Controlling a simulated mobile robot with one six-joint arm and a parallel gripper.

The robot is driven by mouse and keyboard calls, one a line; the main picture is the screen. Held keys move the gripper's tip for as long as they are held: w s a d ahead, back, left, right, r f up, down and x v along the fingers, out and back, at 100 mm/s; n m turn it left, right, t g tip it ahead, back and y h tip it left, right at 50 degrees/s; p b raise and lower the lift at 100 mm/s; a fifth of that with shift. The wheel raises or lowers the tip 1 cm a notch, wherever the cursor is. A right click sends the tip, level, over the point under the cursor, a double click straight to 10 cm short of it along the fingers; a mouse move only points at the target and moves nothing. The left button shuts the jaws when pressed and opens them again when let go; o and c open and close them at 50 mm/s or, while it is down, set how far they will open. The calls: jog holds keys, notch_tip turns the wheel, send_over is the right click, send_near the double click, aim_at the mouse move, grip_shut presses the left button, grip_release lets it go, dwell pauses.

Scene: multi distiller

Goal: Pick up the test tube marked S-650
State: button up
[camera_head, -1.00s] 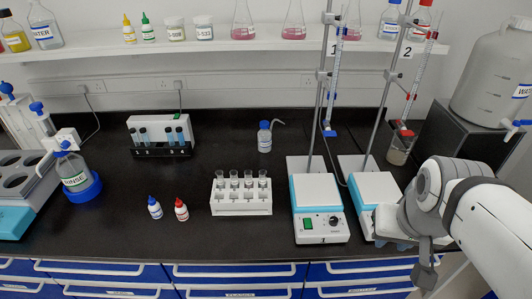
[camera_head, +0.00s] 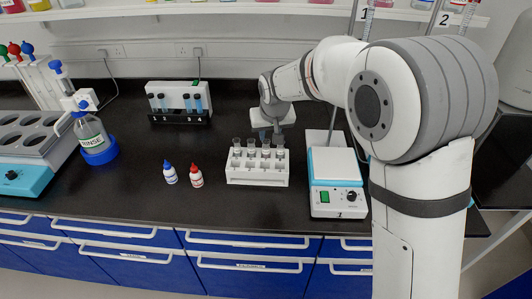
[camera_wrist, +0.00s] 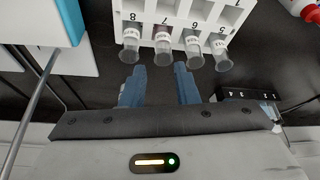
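A white rack (camera_head: 257,179) stands mid-bench with several clear test tubes upright in its back row. In the wrist view the rack (camera_wrist: 205,12) has printed slot numbers, and the tubes show as one by 8 (camera_wrist: 131,44), one by 7 (camera_wrist: 163,46), one by 6 (camera_wrist: 193,52) and one by 5 (camera_wrist: 222,56). Their labels are too small to read surely, so I cannot tell which is S-650. My gripper (camera_wrist: 158,72) is open and empty, its blue fingers apart, just short of the tube by 7. In the head view my gripper (camera_head: 268,128) is behind the rack.
Stirrer 1 (camera_head: 337,192) stands right of the rack. A blue-capped bottle (camera_head: 170,173) and a red-capped bottle (camera_head: 196,176) stand left. A white tube stand (camera_head: 180,100) is at the back left, a RINSE bottle (camera_head: 92,140) further left. The front bench strip is clear.

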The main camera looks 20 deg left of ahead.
aim_at(266, 143)
jog(key=p+x, duration=0.1)
jog(key=x, duration=0.7)
jog(key=shift+s+a+f+p, duration=0.2)
jog(key=shift+f+p, duration=0.1)
jog(key=shift+p, duration=0.1)
jog(key=shift+c, duration=0.5)
grip_shut()
